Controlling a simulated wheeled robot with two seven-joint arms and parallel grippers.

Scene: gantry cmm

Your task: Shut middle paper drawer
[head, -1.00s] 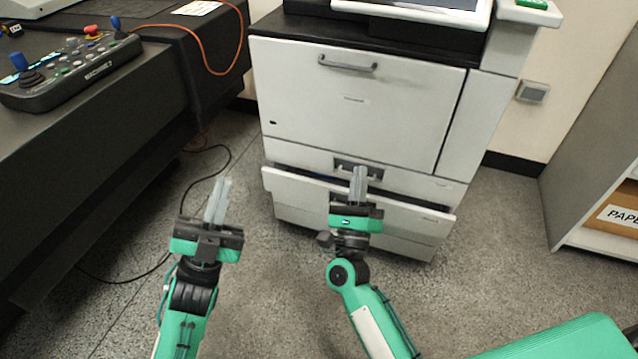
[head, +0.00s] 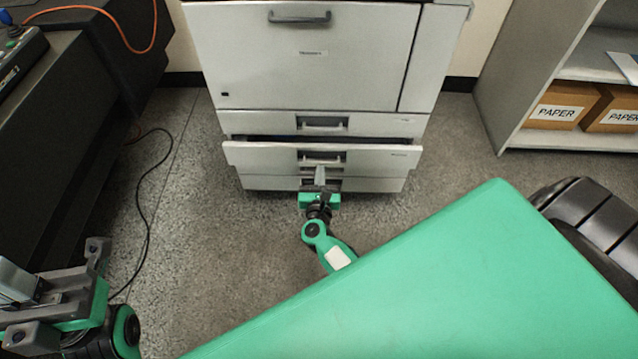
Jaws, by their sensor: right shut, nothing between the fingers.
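The middle paper drawer (head: 255,158) of the white printer stands pulled out a little, with a dark gap along its top edge. Its recessed handle (head: 321,157) is at the middle of its front. My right gripper (head: 320,172) is shut and empty, with its fingertips at the drawer front just below the handle. I cannot tell whether they touch it. The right gripper hides a small part of the drawers. My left gripper (head: 18,283) is at the lower left, away from the printer and partly cut off by the picture edge.
The upper drawer (head: 250,123) looks flush, and the bottom drawer (head: 270,184) lies under the middle one. A dark bench (head: 60,120) with a hanging orange cable is at left. A grey shelf (head: 535,60) with paper boxes (head: 562,108) is at right. A black cable (head: 145,200) lies on the floor.

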